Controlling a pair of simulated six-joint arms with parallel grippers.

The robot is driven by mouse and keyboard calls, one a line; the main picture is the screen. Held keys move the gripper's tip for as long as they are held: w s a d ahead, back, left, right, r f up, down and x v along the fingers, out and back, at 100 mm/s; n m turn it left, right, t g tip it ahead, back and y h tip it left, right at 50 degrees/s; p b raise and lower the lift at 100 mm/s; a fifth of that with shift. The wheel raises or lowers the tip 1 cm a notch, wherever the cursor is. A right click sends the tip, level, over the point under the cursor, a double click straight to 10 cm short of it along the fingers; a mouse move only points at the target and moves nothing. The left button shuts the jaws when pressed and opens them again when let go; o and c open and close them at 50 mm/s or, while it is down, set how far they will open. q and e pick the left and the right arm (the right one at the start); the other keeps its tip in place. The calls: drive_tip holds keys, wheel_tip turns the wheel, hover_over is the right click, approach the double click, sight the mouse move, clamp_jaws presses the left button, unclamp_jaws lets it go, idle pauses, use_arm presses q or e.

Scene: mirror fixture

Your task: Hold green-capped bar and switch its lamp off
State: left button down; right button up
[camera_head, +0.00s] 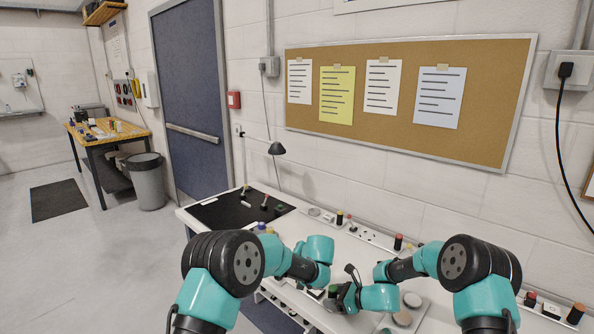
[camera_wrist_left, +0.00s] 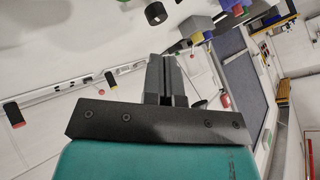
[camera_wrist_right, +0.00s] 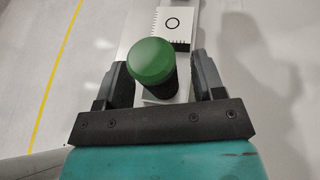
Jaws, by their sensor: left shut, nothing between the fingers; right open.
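The green-capped bar (camera_wrist_right: 152,62), a dark post with a round green cap, stands between the fingers of my right gripper (camera_wrist_right: 163,75). The fingers are open, one on each side, with a gap beside the cap. In the head view the green cap (camera_head: 333,290) shows just left of my right gripper (camera_head: 346,296). A white block with a black ring mark (camera_wrist_right: 173,22) sits just beyond the bar on the same pale strip. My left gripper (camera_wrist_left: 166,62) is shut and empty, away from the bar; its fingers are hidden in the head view. I cannot tell which lamp is lit.
A black mat (camera_head: 225,212) with small items lies at the table's left end. A white strip (camera_head: 372,234) with capped posts runs along the wall. A dark cylinder (camera_wrist_left: 155,13) is beyond my left fingers. Round pale discs (camera_head: 411,299) lie right of my right gripper.

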drive_tip(key=shift+d, duration=0.1)
drive_tip(key=v, duration=1.2)
